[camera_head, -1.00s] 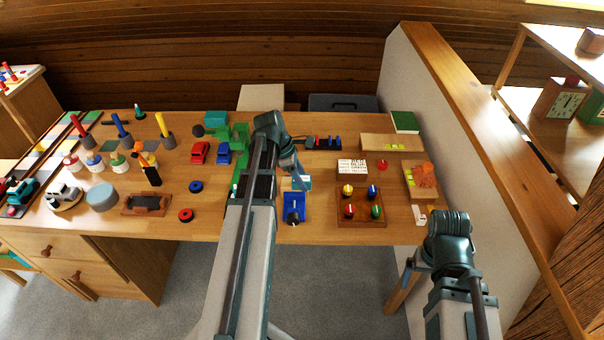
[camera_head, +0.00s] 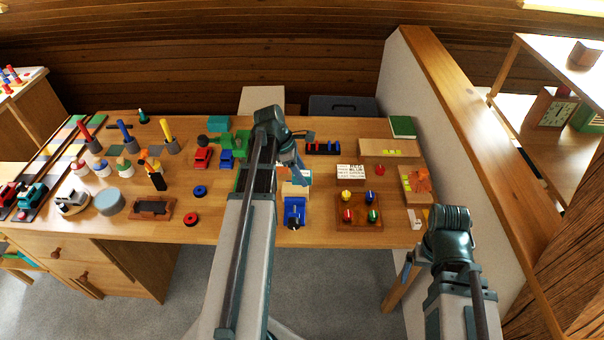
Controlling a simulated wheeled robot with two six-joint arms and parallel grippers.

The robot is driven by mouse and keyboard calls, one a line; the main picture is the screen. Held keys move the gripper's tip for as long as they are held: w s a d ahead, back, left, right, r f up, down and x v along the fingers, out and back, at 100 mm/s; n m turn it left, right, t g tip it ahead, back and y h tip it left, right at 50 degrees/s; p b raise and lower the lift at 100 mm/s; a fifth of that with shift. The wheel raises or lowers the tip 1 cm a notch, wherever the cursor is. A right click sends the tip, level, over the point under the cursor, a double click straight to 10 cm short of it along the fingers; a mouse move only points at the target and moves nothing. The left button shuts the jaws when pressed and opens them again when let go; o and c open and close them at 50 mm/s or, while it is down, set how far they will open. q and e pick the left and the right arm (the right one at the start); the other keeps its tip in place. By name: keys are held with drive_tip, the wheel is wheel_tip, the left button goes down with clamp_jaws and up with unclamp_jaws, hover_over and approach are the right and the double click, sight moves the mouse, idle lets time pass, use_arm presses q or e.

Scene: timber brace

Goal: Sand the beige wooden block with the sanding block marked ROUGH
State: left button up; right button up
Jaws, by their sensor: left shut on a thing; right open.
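My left gripper (camera_head: 302,177) is over the bench, just behind the blue vise (camera_head: 294,211). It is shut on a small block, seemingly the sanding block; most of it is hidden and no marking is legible. The beige wooden block (camera_head: 294,189) shows at the back of the vise, just below the gripper. Whether the held block touches it I cannot tell. My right gripper (camera_head: 407,268) is open, off the bench's front right edge, small and partly hidden by its arm.
A wooden tray with coloured knobs (camera_head: 359,224) stands right of the vise, with a white lettered card (camera_head: 351,171) behind it. Red and blue toy cars (camera_head: 203,158) and a green toy (camera_head: 240,143) are to the left. A pale partition (camera_head: 403,85) bounds the right side.

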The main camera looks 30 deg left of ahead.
use_arm(q)
drive_tip(key=shift+r, duration=0.35)
use_arm(e)
drive_tip(key=shift+r, duration=0.35)
use_arm(q)
wheel_tip(320, 180, up, 3)
drive_tip(key=p, duration=0.3)
drive_tip(key=shift+r, duration=0.1)
use_arm(e)
wheel_tip(320, 180, up, 3)
